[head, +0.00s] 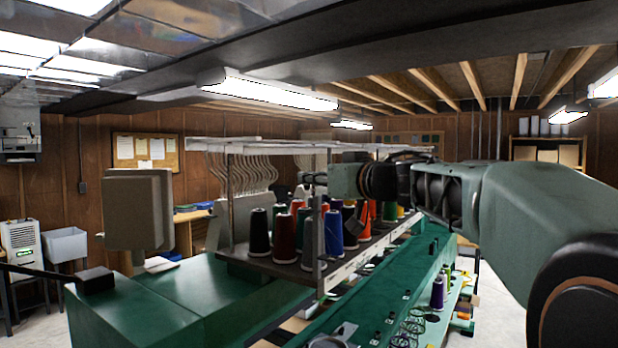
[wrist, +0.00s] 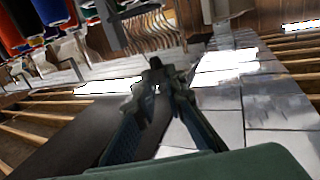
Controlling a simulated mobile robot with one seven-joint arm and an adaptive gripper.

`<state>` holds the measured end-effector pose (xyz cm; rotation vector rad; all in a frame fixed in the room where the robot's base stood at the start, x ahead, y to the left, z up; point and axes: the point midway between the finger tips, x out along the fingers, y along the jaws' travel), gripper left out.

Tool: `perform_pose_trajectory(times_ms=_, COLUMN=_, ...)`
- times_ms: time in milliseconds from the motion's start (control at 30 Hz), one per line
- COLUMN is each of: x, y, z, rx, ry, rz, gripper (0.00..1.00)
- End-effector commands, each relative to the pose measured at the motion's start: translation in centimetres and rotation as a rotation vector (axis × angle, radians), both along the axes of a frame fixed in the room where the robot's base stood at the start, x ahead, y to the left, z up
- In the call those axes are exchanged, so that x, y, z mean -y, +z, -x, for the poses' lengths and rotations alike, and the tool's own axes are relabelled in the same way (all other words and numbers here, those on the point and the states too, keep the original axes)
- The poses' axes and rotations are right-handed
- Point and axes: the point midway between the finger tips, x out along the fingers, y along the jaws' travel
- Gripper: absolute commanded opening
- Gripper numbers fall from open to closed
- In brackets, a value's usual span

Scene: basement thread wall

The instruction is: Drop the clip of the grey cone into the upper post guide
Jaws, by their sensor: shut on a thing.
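My gripper shows in the wrist view (wrist: 156,84), its two fingers closed together at the tips around a small dark piece, seemingly the clip (wrist: 155,64). The clip is small and blurred against the background. A grey cone (head: 307,236) stands on the rack, left of a blue cone. An upright grey metal post (head: 320,245) stands at the rack's front; it also seems to show in the wrist view (wrist: 110,22). I cannot make out the upper post guide or any thread.
Several coloured cones (head: 259,233) crowd the rack (head: 285,268) below my arm. A pale overhead rail (head: 260,146) with hanging curved tubes (head: 240,172) runs behind. A beige box (head: 138,208) stands at left. The green machine top (head: 190,290) is mostly clear.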

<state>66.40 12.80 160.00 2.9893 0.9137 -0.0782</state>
Motion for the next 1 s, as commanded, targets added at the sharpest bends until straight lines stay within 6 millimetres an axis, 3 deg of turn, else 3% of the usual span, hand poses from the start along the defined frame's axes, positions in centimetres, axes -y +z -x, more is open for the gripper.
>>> perform_pose_trajectory(times_ms=633, x=0.0, y=-5.0, z=0.0, rx=-0.002, ry=0.001, rz=-0.001, gripper=0.0)
perform_pose_trajectory(times_ms=1000, x=0.0, y=-5.6, z=0.0, rx=0.001, ry=0.0, rz=-0.001, gripper=0.0)
